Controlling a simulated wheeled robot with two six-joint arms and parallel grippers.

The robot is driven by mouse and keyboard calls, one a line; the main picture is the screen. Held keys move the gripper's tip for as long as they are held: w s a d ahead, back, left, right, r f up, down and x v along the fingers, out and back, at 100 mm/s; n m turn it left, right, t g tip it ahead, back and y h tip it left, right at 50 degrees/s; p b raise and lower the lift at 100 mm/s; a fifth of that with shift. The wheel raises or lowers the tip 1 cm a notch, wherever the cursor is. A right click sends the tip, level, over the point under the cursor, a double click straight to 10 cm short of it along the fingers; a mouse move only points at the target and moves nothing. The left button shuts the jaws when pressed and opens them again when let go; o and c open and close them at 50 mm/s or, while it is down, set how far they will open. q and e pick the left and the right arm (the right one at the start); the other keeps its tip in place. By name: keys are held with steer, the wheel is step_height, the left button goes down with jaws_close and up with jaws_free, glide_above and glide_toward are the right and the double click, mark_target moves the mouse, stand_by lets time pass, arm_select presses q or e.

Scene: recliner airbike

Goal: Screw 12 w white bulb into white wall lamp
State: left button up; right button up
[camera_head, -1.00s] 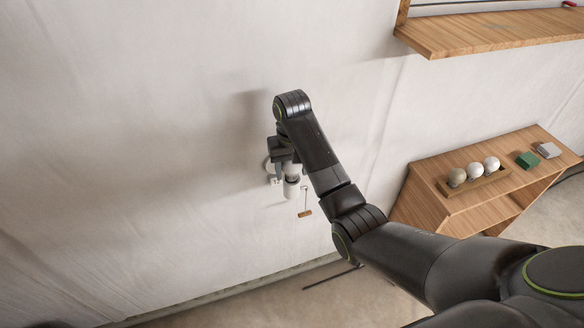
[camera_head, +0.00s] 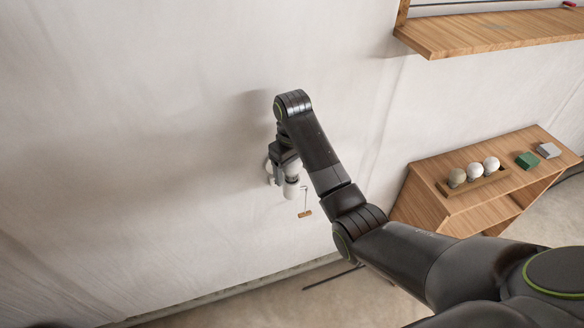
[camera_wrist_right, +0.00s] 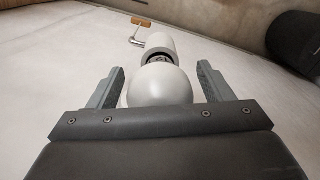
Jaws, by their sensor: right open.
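The white wall lamp (camera_head: 292,188) is on the wall beneath my right gripper (camera_head: 281,170). In the right wrist view its white cylindrical socket (camera_wrist_right: 160,43) lies straight beyond the round white bulb (camera_wrist_right: 159,85). The bulb's dark metal neck shows at the socket's mouth; how deep it sits in cannot be told. My right gripper (camera_wrist_right: 156,84) is open, one finger on each side of the bulb, with visible gaps. The head view mostly hides the bulb behind the gripper. My left gripper is not in view.
A short pull with a wooden handle (camera_head: 305,214) hangs beside the lamp. A wooden shelf (camera_head: 490,34) is at upper right.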

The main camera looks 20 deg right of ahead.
steer(key=n, duration=0.4)
steer(key=shift+d+n, duration=0.1)
steer(key=shift+n, duration=0.2)
steer(key=n, duration=0.4)
steer(key=shift+w, duration=0.1)
steer(key=n, duration=0.4)
steer(key=shift+n, duration=0.3)
steer(key=n, duration=0.4)
steer(key=shift+w, duration=0.15)
steer(key=c, duration=0.9)
steer(key=m, duration=0.5)
steer(key=shift+c, duration=0.2)
steer(key=m, duration=0.6)
steer(key=shift+s, duration=0.2)
